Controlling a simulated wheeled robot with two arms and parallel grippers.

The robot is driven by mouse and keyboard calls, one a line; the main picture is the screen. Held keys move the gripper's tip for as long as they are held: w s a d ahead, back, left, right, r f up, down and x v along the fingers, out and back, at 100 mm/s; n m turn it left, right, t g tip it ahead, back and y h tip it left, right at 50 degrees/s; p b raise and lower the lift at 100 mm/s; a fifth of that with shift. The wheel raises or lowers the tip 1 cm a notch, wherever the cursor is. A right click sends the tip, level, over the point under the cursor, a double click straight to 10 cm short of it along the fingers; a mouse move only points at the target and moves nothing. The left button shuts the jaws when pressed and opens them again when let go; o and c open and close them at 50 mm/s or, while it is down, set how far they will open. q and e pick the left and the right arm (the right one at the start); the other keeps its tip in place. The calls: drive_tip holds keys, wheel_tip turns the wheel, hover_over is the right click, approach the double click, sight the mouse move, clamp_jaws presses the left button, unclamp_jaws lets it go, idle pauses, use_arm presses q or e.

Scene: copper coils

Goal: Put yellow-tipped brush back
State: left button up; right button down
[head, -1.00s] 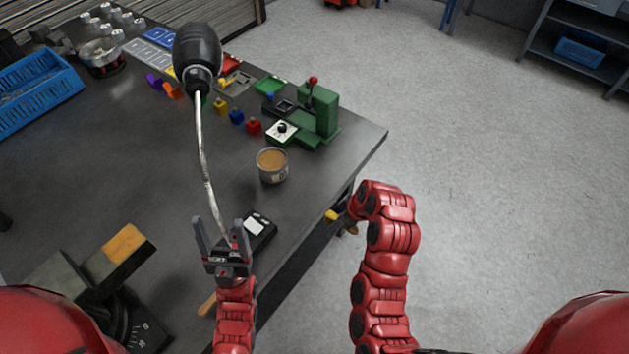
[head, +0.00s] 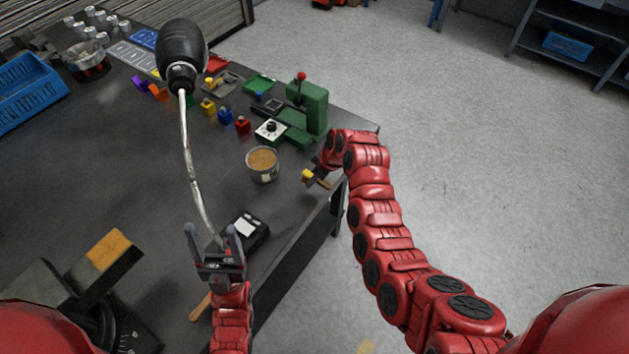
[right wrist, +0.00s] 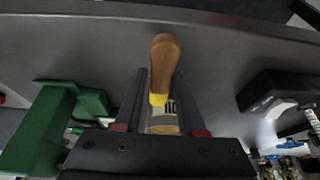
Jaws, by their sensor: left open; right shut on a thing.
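The yellow-tipped brush shows a brown wooden handle (right wrist: 165,55) and a yellow end in the right wrist view. In the head view its yellow end (head: 307,175) shows beside my right gripper (head: 316,178). My right gripper is shut on the brush, near the table's right edge; its fingers (right wrist: 163,80) flank the brush. A round tin with a brown top (head: 262,165) stands on the table just left of the brush; its labelled side (right wrist: 163,120) appears behind the yellow end. My left gripper (head: 213,232) is open and empty, beside a black box.
A lamp with a black head (head: 181,55) and bent stem rises over the table. A green press (head: 308,108) stands behind the tin, with several coloured blocks (head: 225,116) to its left. Another wooden handle (head: 200,306) lies near my left arm.

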drive_tip(key=shift+w+r, duration=0.1)
drive_tip(key=shift+w, duration=0.25)
drive_tip(key=shift+s+f+p, duration=0.1)
drive_tip(key=shift+f+p, duration=0.25)
drive_tip(key=shift+p, duration=0.1)
drive_tip(key=shift+f+p, duration=0.5)
drive_tip(key=shift+f, duration=0.95)
drive_tip(key=shift+f, duration=0.1)
drive_tip(key=shift+f, duration=0.15)
drive_tip(key=c, duration=0.5)
unclamp_jaws()
